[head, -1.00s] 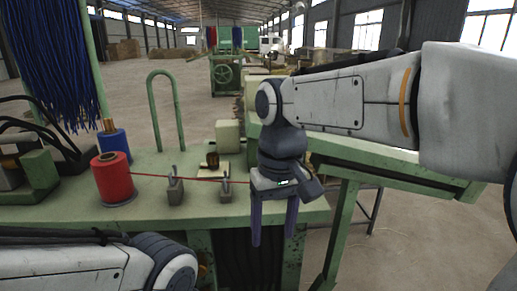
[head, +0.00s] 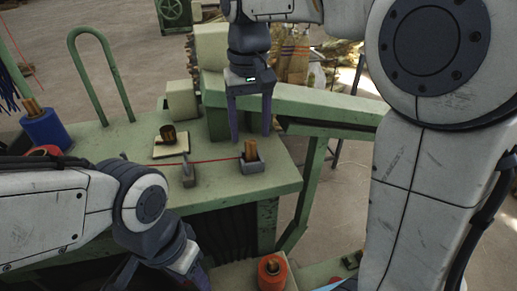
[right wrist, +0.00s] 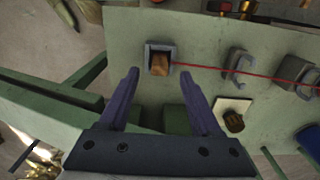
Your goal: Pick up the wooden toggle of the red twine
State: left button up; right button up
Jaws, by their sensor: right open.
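The wooden toggle (head: 250,149) stands in a small grey holder (head: 253,166) near the right end of the green bench. The red twine (head: 216,161) runs left from it through a grey guide. My right gripper (head: 250,136) is open and empty, fingers pointing down, with the toggle just below its tips in the head view. In the right wrist view the toggle (right wrist: 159,64) lies beyond the fingertips (right wrist: 161,80), between their lines. My left gripper (head: 165,280) is at the bottom of the head view, partly cut off.
A grey guide (head: 189,173) and a brown cup (head: 168,133) on a cream plate are left of the toggle. A blue spool (head: 45,126) stands far left. A red spool (head: 43,150) is mostly hidden by my left arm. An orange-red spool (head: 271,275) is at bottom.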

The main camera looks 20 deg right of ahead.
aim_at(251, 141)
jog(key=shift+f+p, duration=0.6)
jog(key=shift+f, duration=1.7)
grip_shut()
